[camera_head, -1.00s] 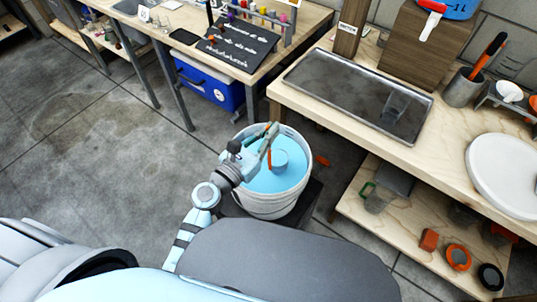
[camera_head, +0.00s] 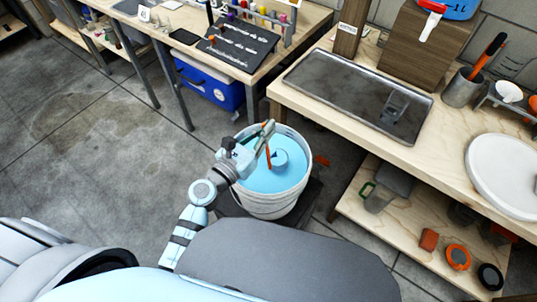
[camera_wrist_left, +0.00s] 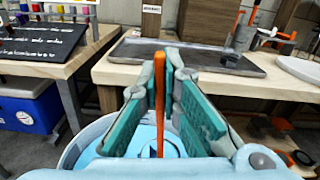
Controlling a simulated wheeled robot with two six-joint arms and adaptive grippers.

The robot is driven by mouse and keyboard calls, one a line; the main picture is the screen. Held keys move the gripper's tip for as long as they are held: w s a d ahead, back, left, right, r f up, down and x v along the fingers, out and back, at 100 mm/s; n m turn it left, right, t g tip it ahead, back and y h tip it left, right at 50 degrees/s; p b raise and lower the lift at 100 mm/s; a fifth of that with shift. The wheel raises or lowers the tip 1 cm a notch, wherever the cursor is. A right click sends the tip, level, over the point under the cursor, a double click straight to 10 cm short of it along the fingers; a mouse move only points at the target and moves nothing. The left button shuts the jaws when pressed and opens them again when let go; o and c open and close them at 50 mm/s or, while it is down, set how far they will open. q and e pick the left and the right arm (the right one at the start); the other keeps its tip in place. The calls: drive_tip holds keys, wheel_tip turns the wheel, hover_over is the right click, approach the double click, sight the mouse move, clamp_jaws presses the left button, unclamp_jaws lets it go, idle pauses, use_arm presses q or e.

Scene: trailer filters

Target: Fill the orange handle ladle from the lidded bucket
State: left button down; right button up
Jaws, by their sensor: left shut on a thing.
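My left gripper (camera_head: 268,134) is over the bucket, shut on the upper part of the orange handle (camera_head: 268,155) of the ladle. The handle stands nearly upright, and the ladle's cup (camera_head: 280,158) is at the liquid surface; how full it is I cannot tell. In the left wrist view the orange handle (camera_wrist_left: 160,100) shows between the teal finger pads, and the cup is mostly hidden. A white round lid-like disc (camera_head: 512,172) lies on the right bench. My right gripper is out of view.
The right bench (camera_head: 300,108) holds a grey metal tray (camera_head: 345,98) and a cup of tools (camera_head: 464,88). Its lower shelf, with small items, is close to the bucket's right. A blue cooler (camera_head: 212,82) sits under the back table. The floor left of the bucket is clear.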

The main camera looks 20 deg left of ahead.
use_arm(q)
drive_tip(key=shift+w+a+r+n, duration=0.1)
drive_tip(key=shift+w+a+n, duration=0.15)
drive_tip(key=shift+a+n, duration=0.25)
idle(0.6)
drive_tip(key=shift+w+a+n, duration=0.2)
drive_tip(key=shift+a+n, duration=0.05)
drive_tip(key=shift+a, duration=0.25)
drive_tip(key=shift+w+a+n, duration=0.15)
drive_tip(key=shift+a+n, duration=0.1)
drive_tip(key=shift+a, duration=0.25)
idle(0.7)
drive_tip(key=shift+w+a+f+n, duration=0.1)
drive_tip(key=shift+w+a+n, duration=0.15)
drive_tip(key=shift+a+n, duration=0.3)
drive_tip(key=shift+w+a+f+n, duration=0.1)
drive_tip(key=shift+w+a+n, duration=0.1)
drive_tip(key=shift+a+n, duration=0.3)
idle(1.3)
